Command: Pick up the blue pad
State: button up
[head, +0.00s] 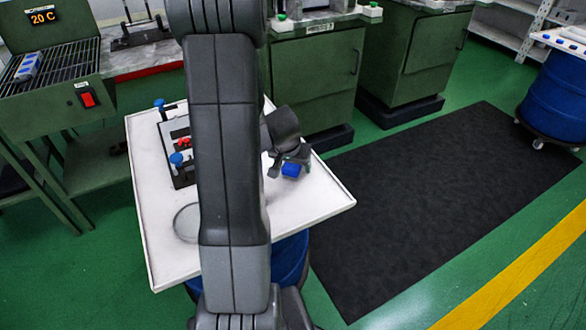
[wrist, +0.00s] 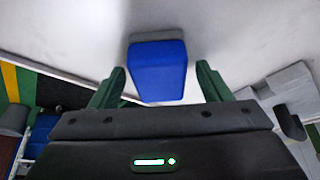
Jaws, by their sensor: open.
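The blue pad (wrist: 158,72) is a blue block with a grey strip along its far edge, on the white table top (head: 320,198). In the wrist view it lies between the two green fingers of my gripper (wrist: 160,85), with a gap on each side. In the head view the blue pad (head: 291,170) shows just below my gripper (head: 288,164), at the right part of the table. My gripper is open and holds nothing. My arm hides the middle of the table in the head view.
A dark fixture (head: 178,150) with blue knobs and red parts stands on the table's left side. A clear round dish (head: 187,222) lies near the front left. Green cabinets (head: 318,75) stand behind the table. A black mat (head: 430,200) covers the floor at right.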

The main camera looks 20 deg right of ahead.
jog(key=shift+c, duration=0.4)
jog(key=c, duration=1.1)
notch_tip(320, 180, up, 10)
jog(key=p, duration=0.3)
jog(key=o, duration=0.3)
jog(key=shift+c, duration=0.4)
